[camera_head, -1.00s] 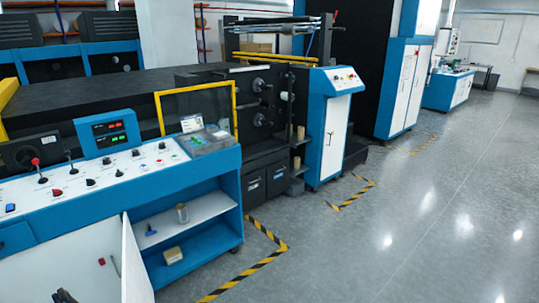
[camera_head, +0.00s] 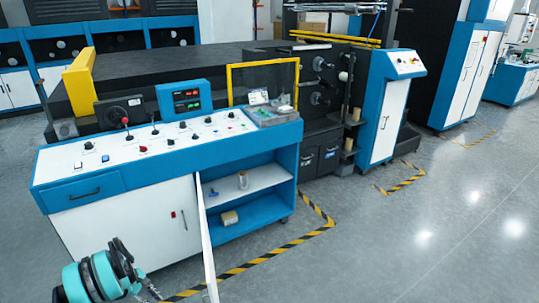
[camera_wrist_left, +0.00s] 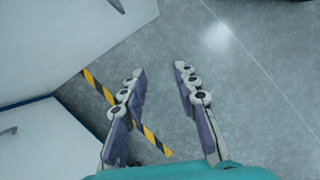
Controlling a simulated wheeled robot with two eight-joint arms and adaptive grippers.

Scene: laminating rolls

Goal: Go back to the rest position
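My left gripper (camera_head: 146,284) shows at the bottom left of the head view, at the end of my teal and black wrist. It is in front of the white lower doors of the blue and white control console (camera_head: 72,165). In the left wrist view my left gripper (camera_wrist_left: 158,70) has its two fingers apart, with only grey floor between them, so it is open and empty. My right gripper is in neither view.
The console's open cabinet door (camera_head: 207,245) juts out close to my left gripper. Its shelves hold a metal cylinder (camera_head: 243,180) and a small box (camera_head: 230,218). Black and yellow floor tape (camera_head: 270,258) runs in front. The grey floor at right is clear.

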